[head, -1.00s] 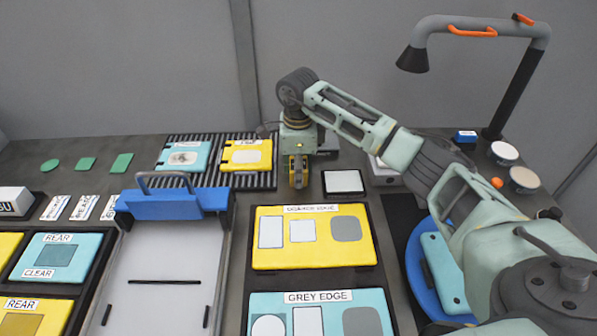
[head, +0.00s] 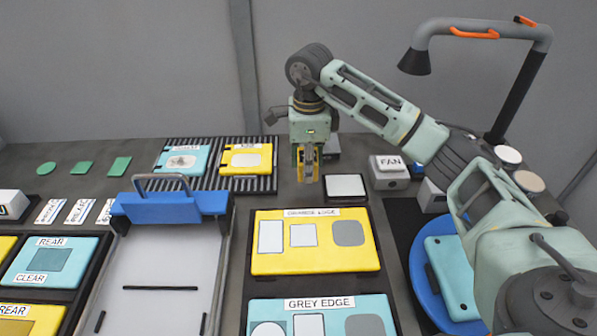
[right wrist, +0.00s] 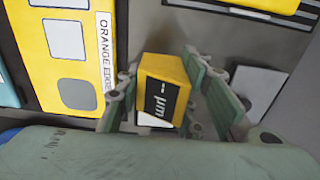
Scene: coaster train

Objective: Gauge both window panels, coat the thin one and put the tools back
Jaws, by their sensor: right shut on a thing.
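My right gripper (head: 307,172) is shut on a yellow gauge (right wrist: 163,85), which it holds above the bench beside the black ribbed rack (head: 262,186). In the right wrist view the gauge's dark display shows dashes and "µm". A teal panel (head: 203,160) and a yellow panel (head: 232,163) lie on the rack, each with a patch and a label too small to read. A yellow panel marked ORANGE EDGE (head: 316,262) and a teal panel marked GREY EDGE (head: 372,303) lie in front, with several window shapes on each. My left gripper is not in view.
A pale square plate (head: 345,185) lies right of the gauge. A FAN box (head: 388,165) stands behind a blue round mat (head: 419,262). A blue-handled tray (head: 160,262) and REAR panels (head: 84,262) fill the left. A lamp (head: 413,62) overhangs the back right.

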